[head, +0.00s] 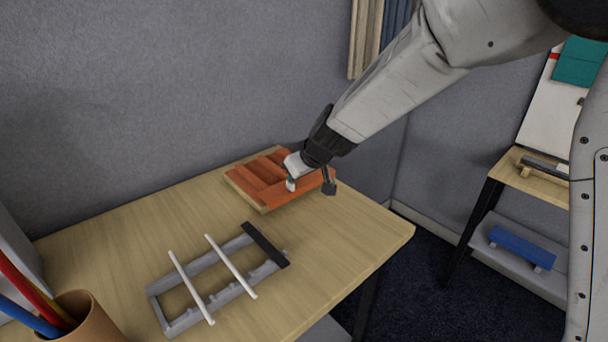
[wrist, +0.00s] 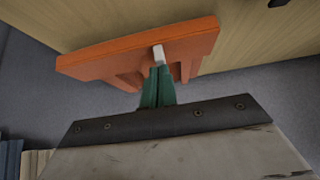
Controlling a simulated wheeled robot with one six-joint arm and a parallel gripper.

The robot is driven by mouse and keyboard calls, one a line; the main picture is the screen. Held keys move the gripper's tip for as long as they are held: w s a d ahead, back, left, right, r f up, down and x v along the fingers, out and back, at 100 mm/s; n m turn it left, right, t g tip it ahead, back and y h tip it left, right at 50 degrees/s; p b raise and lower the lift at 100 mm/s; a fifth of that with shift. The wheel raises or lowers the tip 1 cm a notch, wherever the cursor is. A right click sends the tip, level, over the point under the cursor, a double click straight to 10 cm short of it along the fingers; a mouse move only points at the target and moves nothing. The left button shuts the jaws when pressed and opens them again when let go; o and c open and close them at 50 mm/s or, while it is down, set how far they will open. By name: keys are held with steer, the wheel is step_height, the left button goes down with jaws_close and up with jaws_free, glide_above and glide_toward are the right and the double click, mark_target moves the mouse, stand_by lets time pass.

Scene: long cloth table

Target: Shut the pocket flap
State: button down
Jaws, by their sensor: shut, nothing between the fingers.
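An orange slatted piece (head: 258,181), which looks like the pocket, lies on a pale wooden base at the back of the table. A flat orange panel (head: 306,190), likely the flap, is at its right front side. It fills the upper part of the wrist view (wrist: 190,45). My gripper (head: 291,186) is shut and empty, with its fingertips at the orange piece. In the wrist view, the green fingers (wrist: 158,62) with a pale tip overlap the panel's edge. I cannot tell whether they touch it. My wrist hides part of the orange piece, and how far the flap stands open is unclear.
A grey rack (head: 221,303) with two white rods and a black end bar stands in front of the orange piece. A brown cup (head: 93,318) with coloured sticks is at the lower left. The tabletop right of the rack (head: 345,245) is clear up to the edge.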

steer(key=shift+s+f, duration=0.2)
steer(key=shift+f, duration=0.1)
stand_by(0.4)
steer(key=shift+d, duration=0.1)
